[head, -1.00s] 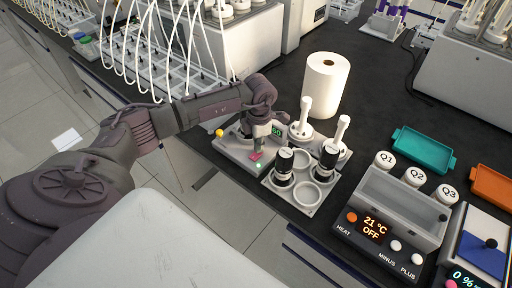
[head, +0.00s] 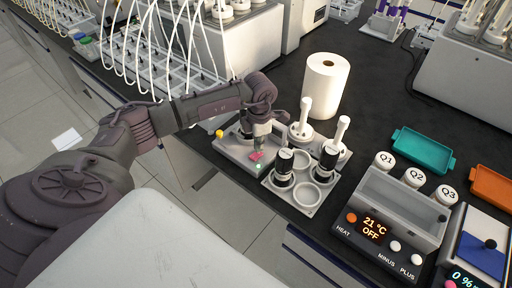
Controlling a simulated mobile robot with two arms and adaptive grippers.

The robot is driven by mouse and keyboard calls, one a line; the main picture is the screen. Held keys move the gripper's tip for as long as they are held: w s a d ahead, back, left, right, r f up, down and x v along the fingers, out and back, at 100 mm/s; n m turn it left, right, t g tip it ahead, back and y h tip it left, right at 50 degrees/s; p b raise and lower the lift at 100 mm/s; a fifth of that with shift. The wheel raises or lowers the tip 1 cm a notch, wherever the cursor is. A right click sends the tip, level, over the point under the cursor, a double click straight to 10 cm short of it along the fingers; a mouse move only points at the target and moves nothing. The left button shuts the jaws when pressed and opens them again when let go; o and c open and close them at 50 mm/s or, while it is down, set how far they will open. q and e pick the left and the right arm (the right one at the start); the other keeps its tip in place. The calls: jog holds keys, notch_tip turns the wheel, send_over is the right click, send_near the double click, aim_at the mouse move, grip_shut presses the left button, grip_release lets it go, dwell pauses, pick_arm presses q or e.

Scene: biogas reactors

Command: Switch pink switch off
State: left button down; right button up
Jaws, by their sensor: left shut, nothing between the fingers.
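The pink switch (head: 256,156) is on a grey panel (head: 229,146) near the bench's front edge, in the head view. My left gripper (head: 259,148) points down directly over the switch with its fingers shut and empty. Its tips are at or just above the switch; I cannot tell whether they touch. The switch is partly hidden by the fingertips, and its position cannot be read clearly. A small pale green light (head: 259,166) shows in front of it. My right gripper is not in view.
A grey holder (head: 312,203) with black-topped vials and white pestle-like tools stands right of the panel. A yellow knob (head: 219,134) is at the panel's left. A paper roll (head: 325,86) stands behind. A heater box (head: 393,215) is at the right.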

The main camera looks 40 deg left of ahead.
pick_arm(q)
jog(key=shift+r+p, duration=1.45)
jog(key=shift+r, duration=1.2)
